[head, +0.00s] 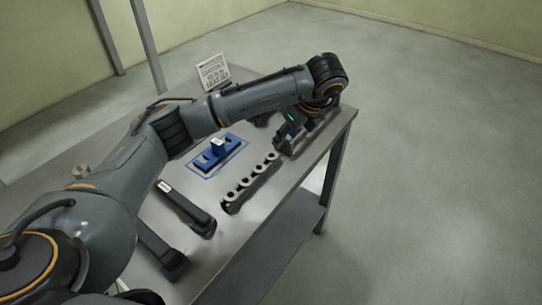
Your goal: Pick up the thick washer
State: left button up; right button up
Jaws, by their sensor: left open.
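Several pale ring-shaped washers (246,182) sit in a row on a dark narrow rack (235,207) near the table's right side. I cannot tell from this view which of them is the thick washer. My left gripper (284,147) is open beyond the far end of the row, just right of the last ring. It points down toward the tabletop, and I see nothing between its fingers. Its fingers are dark and small here, so contact with the rack or table cannot be told. My right gripper is not in view.
A blue plate (207,158) with an upright piece on it lies inside a blue outline on the metal table (239,238). Two dark bar-shaped holders (187,208) (160,250) lie nearer me. A printed sign (213,71) stands at the back. The table's right edge is close to the rack.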

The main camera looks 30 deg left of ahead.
aim_at(274, 151)
pick_arm(q)
jog(key=p+x, duration=0.1)
jog(key=x, duration=0.3)
jog(key=p+x, duration=0.1)
jog(key=x, duration=0.4)
jog(key=shift+s+a+r+p, duration=0.1)
jog(key=shift+a+r+p, duration=0.1)
jog(key=shift+p, duration=0.2)
jog(key=shift+a+f, duration=0.15)
jog(key=shift+f, duration=0.35)
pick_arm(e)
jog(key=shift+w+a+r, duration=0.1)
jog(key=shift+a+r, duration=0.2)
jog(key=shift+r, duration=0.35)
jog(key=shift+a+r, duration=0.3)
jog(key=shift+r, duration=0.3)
pick_arm(q)
jog(key=shift+c, duration=0.5)
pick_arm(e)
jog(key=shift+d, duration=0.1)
pick_arm(q)
jog(key=c, duration=0.7)
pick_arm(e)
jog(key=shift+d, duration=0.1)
